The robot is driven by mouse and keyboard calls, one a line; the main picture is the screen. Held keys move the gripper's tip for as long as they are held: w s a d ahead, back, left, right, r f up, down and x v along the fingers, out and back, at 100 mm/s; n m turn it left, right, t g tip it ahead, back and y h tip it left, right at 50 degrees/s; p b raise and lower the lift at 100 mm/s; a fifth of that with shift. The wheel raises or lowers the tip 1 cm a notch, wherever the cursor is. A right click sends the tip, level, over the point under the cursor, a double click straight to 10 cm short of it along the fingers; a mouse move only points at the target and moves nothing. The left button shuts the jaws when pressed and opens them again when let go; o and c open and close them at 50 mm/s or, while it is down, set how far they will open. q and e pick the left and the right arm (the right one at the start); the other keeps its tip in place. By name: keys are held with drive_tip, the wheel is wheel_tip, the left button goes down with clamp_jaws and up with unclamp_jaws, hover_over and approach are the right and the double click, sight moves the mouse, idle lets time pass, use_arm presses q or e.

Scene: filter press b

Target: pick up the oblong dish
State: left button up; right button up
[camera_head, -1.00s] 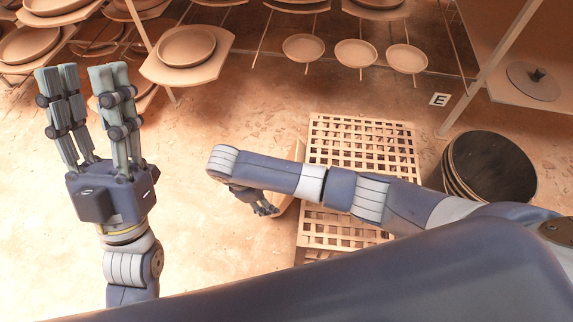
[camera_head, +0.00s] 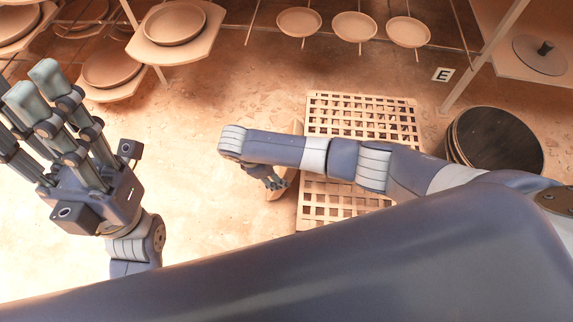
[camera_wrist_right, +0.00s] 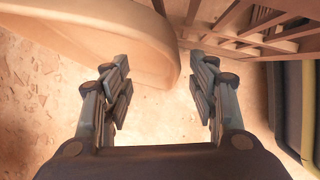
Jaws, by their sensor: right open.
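The oblong dish (camera_wrist_right: 110,35) is a smooth, clay-coloured piece with a rounded end, at the top left of the right wrist view. In the head view only bits of a pale piece, seemingly this dish (camera_head: 297,127), show around my right forearm, beside the lattice. My right gripper (camera_wrist_right: 162,80) is open and empty, with its fingers apart. The dish's rounded end lies just beyond the fingertips, closer to the left finger; I cannot tell if they touch. My right gripper also shows in the head view (camera_head: 273,181), partly hidden by its arm. My left gripper (camera_head: 32,100) is open and empty at the left.
A wooden lattice (camera_head: 362,108) stands directly right of the dish, partly under my right arm. A dark round-topped drum (camera_head: 497,143) is at the right. Shelves with round dishes (camera_head: 175,24) and several small bowls (camera_head: 354,26) line the back. The floor (camera_head: 200,190) between my arms is clear.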

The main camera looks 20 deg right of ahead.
drive_tip(key=shift+b+x, duration=0.85)
drive_tip(key=shift+x, duration=1.1)
drive_tip(key=shift+s, duration=0.1)
